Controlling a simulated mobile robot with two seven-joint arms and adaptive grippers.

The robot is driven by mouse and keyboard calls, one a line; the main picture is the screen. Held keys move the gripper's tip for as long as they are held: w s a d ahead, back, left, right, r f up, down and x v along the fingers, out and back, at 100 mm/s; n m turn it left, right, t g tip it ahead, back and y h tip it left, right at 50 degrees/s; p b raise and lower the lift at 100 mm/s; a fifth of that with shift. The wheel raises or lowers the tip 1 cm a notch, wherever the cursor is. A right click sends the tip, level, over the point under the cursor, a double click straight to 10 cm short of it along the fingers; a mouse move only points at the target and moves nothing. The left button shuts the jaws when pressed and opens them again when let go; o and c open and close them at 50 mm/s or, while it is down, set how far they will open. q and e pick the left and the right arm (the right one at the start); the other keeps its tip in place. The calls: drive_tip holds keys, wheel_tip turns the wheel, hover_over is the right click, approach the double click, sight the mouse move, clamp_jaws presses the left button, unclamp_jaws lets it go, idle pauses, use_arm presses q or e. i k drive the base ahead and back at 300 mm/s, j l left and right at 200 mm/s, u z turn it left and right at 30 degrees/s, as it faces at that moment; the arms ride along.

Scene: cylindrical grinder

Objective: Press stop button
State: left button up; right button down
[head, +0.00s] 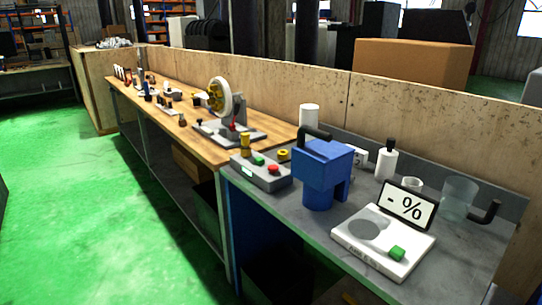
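A red button (273,169), which looks like the stop button, sits on top of a grey control box (266,180) near the left front edge of the grey bench top. A green button (258,160) is beside it on the same box, to its left. A small lit display (247,171) is on the box's front. Nothing covers the red button in this view. Neither of my grippers is in view. I cannot tell from this frame whether the red button is pressed.
A blue device (322,172) stands right of the control box. The grinder wheel (224,97) stands on the wooden bench behind. Green floor (60,190) is open at left.

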sight(273, 168)
drive_tip(key=i+j+z, duration=0.1)
drive_tip(key=i+j, duration=0.3)
drive_tip(key=j, duration=0.2)
drive_tip(key=i+j+z, duration=0.25)
drive_tip(key=j, duration=0.35)
drive_tip(key=i+j+z, duration=0.1)
drive_tip(key=i+j, duration=0.35)
drive_tip(key=j, duration=0.25)
drive_tip(key=i+j+z, duration=0.15)
drive_tip(key=j, duration=0.2)
drive_tip(key=i+j+z, duration=0.1)
drive_tip(key=j, duration=0.25)
